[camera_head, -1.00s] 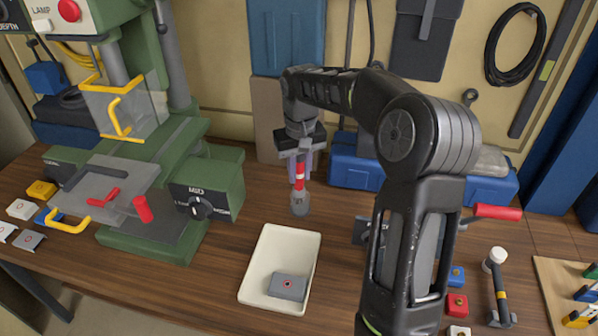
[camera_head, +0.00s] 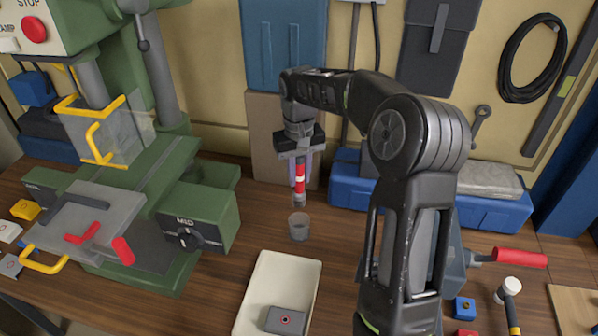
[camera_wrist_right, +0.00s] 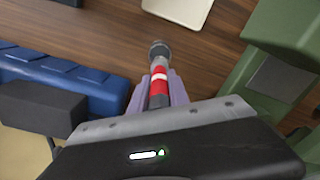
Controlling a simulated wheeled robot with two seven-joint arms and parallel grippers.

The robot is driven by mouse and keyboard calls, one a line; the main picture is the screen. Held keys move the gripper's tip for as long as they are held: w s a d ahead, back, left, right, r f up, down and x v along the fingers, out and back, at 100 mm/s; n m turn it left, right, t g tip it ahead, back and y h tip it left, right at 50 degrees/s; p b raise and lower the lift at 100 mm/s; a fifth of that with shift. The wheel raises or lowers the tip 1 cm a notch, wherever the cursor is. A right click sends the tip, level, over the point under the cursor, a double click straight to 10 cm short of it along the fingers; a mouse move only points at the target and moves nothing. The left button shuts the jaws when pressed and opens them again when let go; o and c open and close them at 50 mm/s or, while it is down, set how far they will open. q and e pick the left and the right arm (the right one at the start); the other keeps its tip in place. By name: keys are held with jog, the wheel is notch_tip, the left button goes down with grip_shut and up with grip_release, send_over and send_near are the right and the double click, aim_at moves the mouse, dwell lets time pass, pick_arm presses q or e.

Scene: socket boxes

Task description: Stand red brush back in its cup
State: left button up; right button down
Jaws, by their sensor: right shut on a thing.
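The red brush (camera_head: 299,180) has a red handle with a white band and a grey lower end. It hangs upright from my right gripper (camera_head: 299,172), which is shut on it. The clear grey cup (camera_head: 299,228) stands upright on the bench below the brush. In the head view a small gap shows between the brush's lower end and the cup's rim. The brush also shows in the right wrist view (camera_wrist_right: 159,88), between the pale fingers of my right gripper (camera_wrist_right: 158,92). My left gripper is not in view.
A cream tray (camera_head: 252,290) holding a grey box (camera_head: 286,320) lies in front of the cup. A green drill press (camera_head: 190,220) stands to the left. A blue toolbox (camera_head: 348,190) lies behind to the right. Bare bench surrounds the cup.

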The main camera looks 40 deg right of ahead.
aim_at(299, 184)
jog(key=shift+f, duration=0.7)
notch_tip(299, 184, down, 7)
jog(key=b, duration=0.3)
jog(key=shift+r, duration=0.1)
jog(key=shift+f+b, duration=1.1)
jog(key=shift+f, duration=0.3)
jog(key=c, duration=1.2)
grip_release()
jog(key=shift+o, duration=0.2)
notch_tip(299, 184, up, 8)
jog(key=shift+f+b, duration=0.1)
jog(key=shift+b, duration=0.5)
